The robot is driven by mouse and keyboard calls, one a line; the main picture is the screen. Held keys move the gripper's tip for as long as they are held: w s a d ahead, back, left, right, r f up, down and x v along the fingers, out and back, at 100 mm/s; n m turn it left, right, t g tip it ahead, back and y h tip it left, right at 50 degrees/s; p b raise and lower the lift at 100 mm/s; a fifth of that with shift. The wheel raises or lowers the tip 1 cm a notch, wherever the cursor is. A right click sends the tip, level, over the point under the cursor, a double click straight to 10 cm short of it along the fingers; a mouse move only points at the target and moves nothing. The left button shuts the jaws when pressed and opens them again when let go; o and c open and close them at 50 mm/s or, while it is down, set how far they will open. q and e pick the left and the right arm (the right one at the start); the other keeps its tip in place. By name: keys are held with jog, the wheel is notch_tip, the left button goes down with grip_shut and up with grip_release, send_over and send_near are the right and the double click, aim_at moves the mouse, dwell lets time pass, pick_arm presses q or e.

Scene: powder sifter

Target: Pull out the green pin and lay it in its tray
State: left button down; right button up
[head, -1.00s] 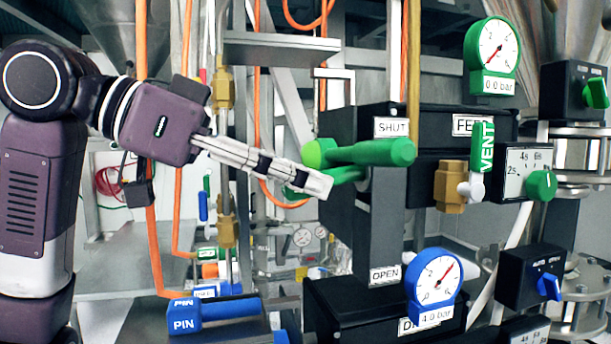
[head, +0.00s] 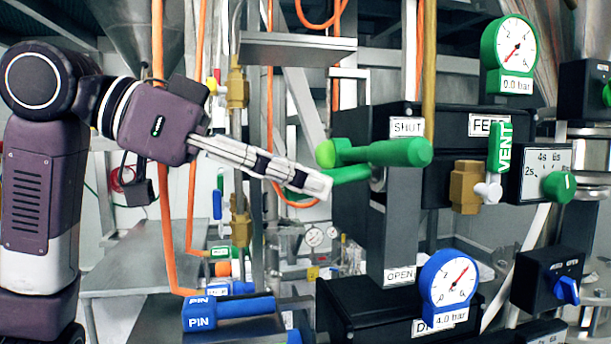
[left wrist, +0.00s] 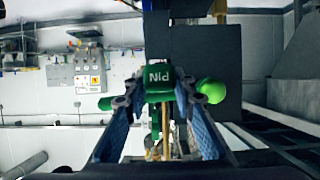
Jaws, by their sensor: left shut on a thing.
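My left gripper (head: 322,187) comes in from the left and is shut on the green pin (head: 350,174), left of the black valve housing (head: 350,120). Green parts of the pin show on both sides of the fingers. Its right end reaches toward the housing; I cannot tell how much is still inside. In the left wrist view the pin's green tab (left wrist: 158,78), marked PIN, sits between the fingertips. A green lever (head: 390,152) with a light green knob (head: 325,153) lies just above the fingers. I cannot clearly make out a tray for the green pin. My right gripper is not in view.
A blue pin (head: 240,307) marked PIN lies low in front. A blue gauge (head: 446,285) and a green gauge (head: 514,55) stand right of the housing. Orange hoses (head: 163,230) hang behind my arm. A grey shelf (head: 295,48) is above the gripper.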

pick_arm(q)
jog(key=shift+s+a, duration=0.2)
jog(key=shift+a, duration=0.4)
jog(key=shift+s+a, duration=0.2)
jog(key=shift+a, duration=0.4)
jog(key=shift+s+a, duration=0.3)
jog(key=shift+a, duration=0.65)
jog(key=s+a, duration=0.2)
jog(key=a, duration=0.3)
jog(key=shift+a, duration=0.35)
dwell(0.3)
